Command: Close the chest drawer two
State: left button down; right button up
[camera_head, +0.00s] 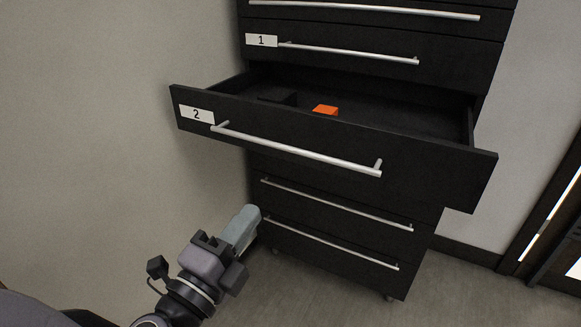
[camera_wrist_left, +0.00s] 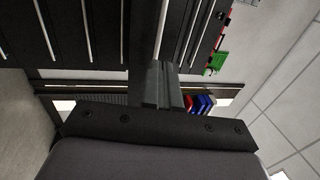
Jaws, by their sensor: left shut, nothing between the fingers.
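The black chest drawer two (camera_head: 330,135) stands pulled out in the head view, its front marked with a white "2" label (camera_head: 197,114) and a long silver handle (camera_head: 295,151). An orange block (camera_head: 325,110) and a dark object (camera_head: 278,98) lie inside it. My left gripper (camera_head: 252,215) is shut and empty, below and in front of the drawer's left part, apart from it as far as I can see. In the left wrist view the gripper's fingers (camera_wrist_left: 160,85) are together, with silver handles of the chest beyond them. My right gripper is not in view.
Drawer one (camera_head: 350,52) above and the lower drawers (camera_head: 335,208) are shut. A plain wall (camera_head: 120,60) is close on the left. Floor (camera_head: 480,290) is clear at the lower right. A dark frame (camera_head: 545,215) stands at the right edge.

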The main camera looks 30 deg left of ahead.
aim_at(296, 153)
pick_arm(q)
jog(key=p+x, duration=0.3)
jog(key=x, duration=1)
jog(key=shift+w, duration=0.3)
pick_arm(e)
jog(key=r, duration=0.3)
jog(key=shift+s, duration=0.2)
pick_arm(q)
jog(key=shift+w, duration=0.1)
